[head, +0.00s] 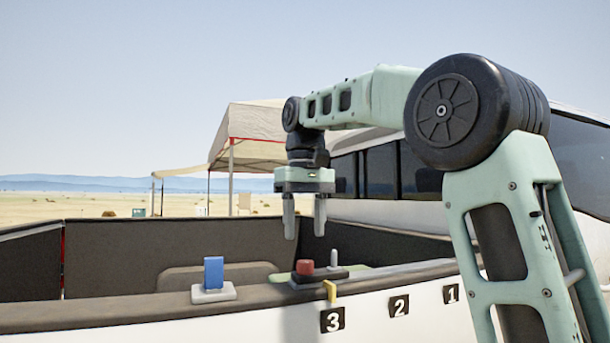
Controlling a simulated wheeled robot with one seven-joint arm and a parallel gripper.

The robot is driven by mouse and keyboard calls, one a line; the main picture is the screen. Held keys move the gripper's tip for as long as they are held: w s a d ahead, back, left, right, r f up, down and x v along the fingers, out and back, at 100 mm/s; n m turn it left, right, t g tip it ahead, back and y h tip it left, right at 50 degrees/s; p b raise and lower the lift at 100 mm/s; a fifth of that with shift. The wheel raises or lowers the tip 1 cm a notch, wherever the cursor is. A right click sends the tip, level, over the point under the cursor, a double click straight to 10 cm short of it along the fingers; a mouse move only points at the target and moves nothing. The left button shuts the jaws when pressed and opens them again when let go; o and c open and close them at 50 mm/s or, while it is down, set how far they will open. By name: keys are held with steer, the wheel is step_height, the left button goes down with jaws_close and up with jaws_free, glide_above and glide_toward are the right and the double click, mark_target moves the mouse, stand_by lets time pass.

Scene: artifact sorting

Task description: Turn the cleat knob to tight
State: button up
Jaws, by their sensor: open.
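My gripper (305,226) points straight down with its two fingers apart and nothing between them. It hangs above a red knob (305,267) on a dark base (320,276) on the rim of a white vehicle's bed. A grey upright peg (334,258) stands at the right of the same base, and a small yellow piece (330,291) hangs at its front. An upright blue block (213,272) on a pale base (214,294) stands on the rim to the left. No tight marking is legible, and I cannot tell for certain which part is the cleat knob.
The bed's dark far wall (140,250) stands behind. My arm fills the right side. A tent canopy (255,125) is farther back.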

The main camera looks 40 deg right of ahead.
mark_target(305, 261)
step_height(305, 261, up, 12)
steer(key=p, duration=0.3)
steer(key=shift+f, duration=0.25)
stand_by(0.3)
